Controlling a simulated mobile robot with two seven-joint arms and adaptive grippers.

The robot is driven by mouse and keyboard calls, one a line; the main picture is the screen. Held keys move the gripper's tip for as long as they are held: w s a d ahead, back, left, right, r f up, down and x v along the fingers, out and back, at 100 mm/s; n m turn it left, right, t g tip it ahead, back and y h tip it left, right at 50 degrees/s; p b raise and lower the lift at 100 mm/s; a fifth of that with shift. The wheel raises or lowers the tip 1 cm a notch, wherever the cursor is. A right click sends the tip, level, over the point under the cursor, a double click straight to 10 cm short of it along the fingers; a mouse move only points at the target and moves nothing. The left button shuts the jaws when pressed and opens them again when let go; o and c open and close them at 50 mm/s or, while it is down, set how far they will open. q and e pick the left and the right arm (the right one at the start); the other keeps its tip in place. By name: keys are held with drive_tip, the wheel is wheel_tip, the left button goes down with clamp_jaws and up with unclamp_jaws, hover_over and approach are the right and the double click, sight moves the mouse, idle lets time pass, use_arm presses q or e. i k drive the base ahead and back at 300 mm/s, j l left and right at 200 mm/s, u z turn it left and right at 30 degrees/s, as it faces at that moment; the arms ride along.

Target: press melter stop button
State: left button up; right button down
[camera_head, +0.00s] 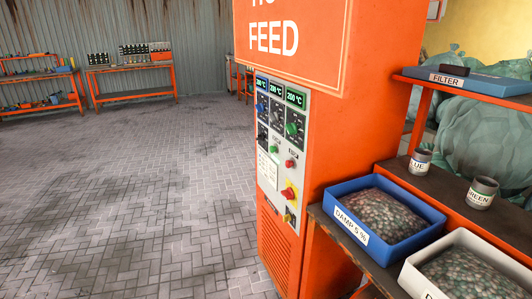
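An orange machine cabinet (355,110) with the word FEED on its sign stands right of centre. Its grey control panel (272,211) faces left and is seen at a slant. Three green displays (276,90) near the top read about 200 °C, with dials below them. A green button (275,149) and a red button (290,163) sit mid-panel under small labels too small to read. A larger red knob on a yellow plate (289,194) is lower down. Which control is the stop button cannot be read. Neither of my grippers is in view.
A blue tray marked DAMP 5 % (352,225) and a white tray (412,279), both holding flakes, stand on a bench at right. Two cups (481,196) (420,164) stand behind. The paved floor (130,200) left of the cabinet is clear.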

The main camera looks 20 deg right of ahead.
sight(288, 164)
drive_tip(key=i+j+u, duration=0.1)
drive_tip(key=i, duration=1)
